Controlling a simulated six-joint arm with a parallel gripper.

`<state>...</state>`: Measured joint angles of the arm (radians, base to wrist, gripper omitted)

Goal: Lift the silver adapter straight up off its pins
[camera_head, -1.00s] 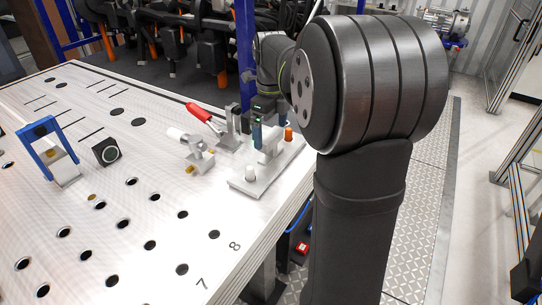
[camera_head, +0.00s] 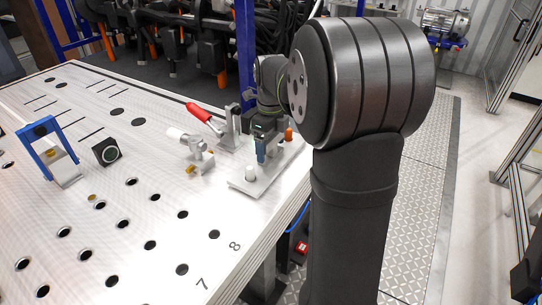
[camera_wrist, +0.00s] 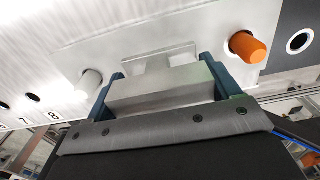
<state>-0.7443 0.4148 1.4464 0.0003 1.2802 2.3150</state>
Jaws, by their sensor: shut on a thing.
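My gripper (camera_wrist: 163,80) is shut on the silver adapter (camera_wrist: 160,92), a blocky grey piece between its two blue fingers in the wrist view. In the head view my gripper (camera_head: 263,150) is over the silver base plate (camera_head: 241,184), and the adapter is mostly hidden behind it. The plate carries a white peg (camera_head: 250,174) in front of the gripper and an orange peg (camera_head: 288,135) behind it. In the wrist view the white peg (camera_wrist: 89,82) is left of the adapter and the orange peg (camera_wrist: 248,47) right. The adapter's own pins are hidden; I cannot tell if it touches the plate.
A toggle clamp with a red handle (camera_head: 199,111) and a metal fixture (camera_head: 197,158) stand just left of the plate. A blue frame (camera_head: 40,131) and a black block (camera_head: 106,151) are farther left. The perforated table (camera_head: 140,220) is open in front.

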